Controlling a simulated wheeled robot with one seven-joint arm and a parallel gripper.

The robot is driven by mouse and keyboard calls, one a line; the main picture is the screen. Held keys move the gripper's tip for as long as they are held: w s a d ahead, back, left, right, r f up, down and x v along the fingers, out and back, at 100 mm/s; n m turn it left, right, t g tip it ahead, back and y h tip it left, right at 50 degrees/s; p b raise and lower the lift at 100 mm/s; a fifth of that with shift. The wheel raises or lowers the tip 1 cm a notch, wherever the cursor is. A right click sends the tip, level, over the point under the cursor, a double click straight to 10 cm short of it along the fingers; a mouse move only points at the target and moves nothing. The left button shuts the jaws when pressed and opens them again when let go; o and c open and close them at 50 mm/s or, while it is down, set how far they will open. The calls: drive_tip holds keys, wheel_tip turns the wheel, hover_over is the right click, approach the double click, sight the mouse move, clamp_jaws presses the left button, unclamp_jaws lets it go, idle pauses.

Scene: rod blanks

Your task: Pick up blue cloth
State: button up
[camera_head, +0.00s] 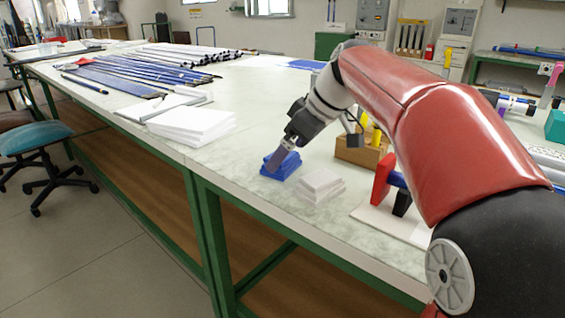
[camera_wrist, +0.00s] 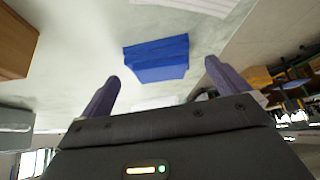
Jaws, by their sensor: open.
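The blue cloth (camera_head: 286,170) is a folded stack lying on the pale worktable (camera_head: 240,195), close to its front edge. My gripper (camera_head: 277,159) points down at the cloth, with its fingers overlapping it in the head view. In the wrist view the blue cloth (camera_wrist: 157,60) lies ahead of and between my two spread purple-grey fingertips (camera_wrist: 168,84). My gripper is open and nothing is held. I cannot tell whether a finger touches the cloth.
A folded white cloth (camera_head: 321,186) lies just right of the blue one. A wooden box (camera_head: 358,152) and a red and black item (camera_head: 384,180) on a white board stand further right. White sheets (camera_head: 191,124) lie to the left. Bare tabletop surrounds the cloth on its left.

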drive_tip(key=shift+x, duration=1.4)
drive_tip(key=shift+r, duration=0.1)
drive_tip(key=c, duration=1)
drive_tip(key=shift+o, duration=0.2)
drive_tip(key=shift+r, duration=0.1)
wheel_tip(320, 180, up, 20)
drive_tip(key=p, duration=0.3)
